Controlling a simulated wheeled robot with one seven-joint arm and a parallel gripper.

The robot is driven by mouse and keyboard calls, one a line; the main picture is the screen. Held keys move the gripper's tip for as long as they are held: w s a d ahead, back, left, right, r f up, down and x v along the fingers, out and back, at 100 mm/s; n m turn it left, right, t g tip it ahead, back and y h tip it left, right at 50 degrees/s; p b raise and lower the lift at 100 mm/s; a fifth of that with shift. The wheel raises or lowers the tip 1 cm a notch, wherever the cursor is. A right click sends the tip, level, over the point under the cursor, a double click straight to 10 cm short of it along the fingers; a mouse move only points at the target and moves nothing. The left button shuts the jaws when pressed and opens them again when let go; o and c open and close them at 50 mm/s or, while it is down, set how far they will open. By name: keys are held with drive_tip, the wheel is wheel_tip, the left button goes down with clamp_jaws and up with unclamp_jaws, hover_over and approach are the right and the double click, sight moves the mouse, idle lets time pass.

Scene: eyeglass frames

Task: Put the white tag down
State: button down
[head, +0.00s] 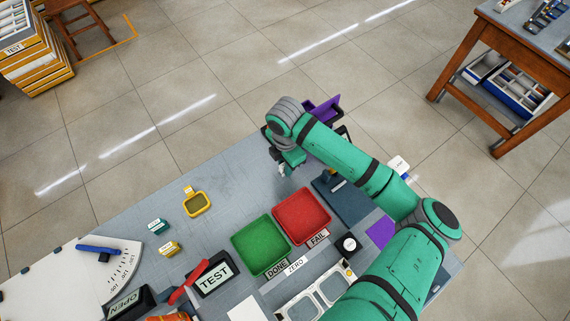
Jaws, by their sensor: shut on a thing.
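My gripper (284,168) hangs over the far edge of the grey table, beyond the red tray, and is seen from above and behind. It is shut on a small pale piece, which I take for the white tag (282,173). Only a sliver of the tag shows below the green wrist, and the fingers are mostly hidden. I cannot tell whether the tag touches the table.
A purple holder (322,108) stands just behind the wrist. A green tray (260,244) and a red tray (302,216) lie nearer. Bare table (232,180) lies left of the gripper, beyond a yellow tray (197,204).

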drive_tip(key=shift+f, duration=0.1)
drive_tip(key=c, duration=1.6)
unclamp_jaws()
wheel_tip(320, 180, up, 12)
drive_tip(key=shift+r, duration=0.15)
